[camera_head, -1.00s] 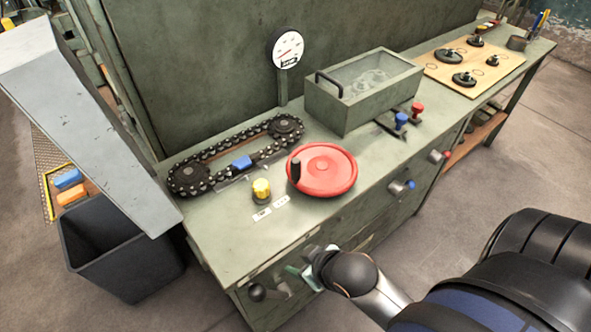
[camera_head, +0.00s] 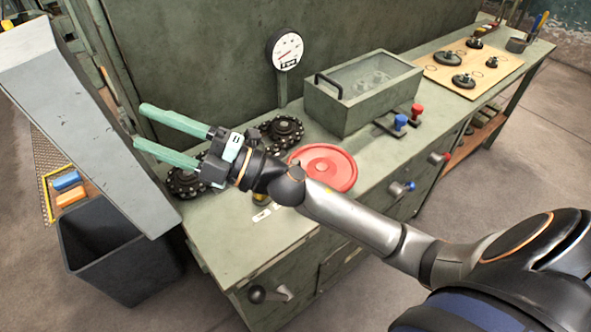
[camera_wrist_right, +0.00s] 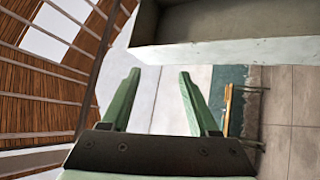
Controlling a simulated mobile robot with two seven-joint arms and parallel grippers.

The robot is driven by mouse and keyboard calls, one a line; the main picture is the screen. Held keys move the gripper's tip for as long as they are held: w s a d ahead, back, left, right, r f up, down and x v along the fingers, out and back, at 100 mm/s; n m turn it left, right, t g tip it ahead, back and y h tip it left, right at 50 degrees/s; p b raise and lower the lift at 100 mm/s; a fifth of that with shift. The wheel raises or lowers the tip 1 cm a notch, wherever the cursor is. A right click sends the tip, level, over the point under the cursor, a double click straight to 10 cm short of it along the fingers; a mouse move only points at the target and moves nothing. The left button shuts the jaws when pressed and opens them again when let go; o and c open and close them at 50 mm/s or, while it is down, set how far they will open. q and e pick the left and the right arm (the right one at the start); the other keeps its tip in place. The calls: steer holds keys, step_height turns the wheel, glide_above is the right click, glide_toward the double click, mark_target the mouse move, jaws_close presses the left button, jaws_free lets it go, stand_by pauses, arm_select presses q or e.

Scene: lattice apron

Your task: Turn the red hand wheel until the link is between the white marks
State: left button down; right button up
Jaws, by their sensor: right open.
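The red hand wheel (camera_head: 336,163) lies flat on the green bench top, its lower left part and knob hidden behind my right arm. My right gripper (camera_head: 140,125) is open and empty, held above the bench's left end, its fingers pointing left, apart from the wheel. Its two green fingers show spread in the right wrist view (camera_wrist_right: 157,76). The chain drive's far sprocket (camera_head: 285,130) and near sprocket (camera_head: 184,183) show partly. The blue link and the white marks are hidden behind my gripper and wrist. My left gripper is not in view.
A grey sloping chute (camera_head: 75,120) stands left, near the fingertips, with a dark bin (camera_head: 110,255) below. A gauge (camera_head: 285,50) and a lidded green box (camera_head: 360,95) stand behind the wheel. Blue (camera_head: 401,121) and red (camera_head: 417,110) knobs are to its right.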

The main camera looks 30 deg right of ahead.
steer(key=s+a+f+n+g, duration=0.3)
steer(key=a+f+n+g, duration=0.2)
steer(key=n+g, duration=0.85)
steer(key=d+f+n+h, duration=0.2)
steer(key=d+f+h, duration=0.3)
steer(key=d+f, duration=0.1)
steer(key=w+d+h, duration=0.1)
steer(key=d+h, duration=0.3)
steer(key=d, duration=0.3)
steer(key=w+d+m+g+h, duration=0.1)
steer(key=d+h, duration=0.3)
steer(key=d, duration=0.4)
steer(key=w+d+h, duration=0.1)
steer(key=d+h, duration=0.2)
steer(key=d, duration=0.4)
steer(key=shift+w+d+f+m+g+h, duration=0.1)
steer(key=shift+w+d+m+g+h, duration=0.05)
steer(key=shift+d+m+g+h, duration=0.25)
steer(key=shift+d+f, duration=0.1)
steer(key=shift+d, duration=0.2)
step_height(320, 180, down, 12)
steer(key=shift+f, duration=0.1)
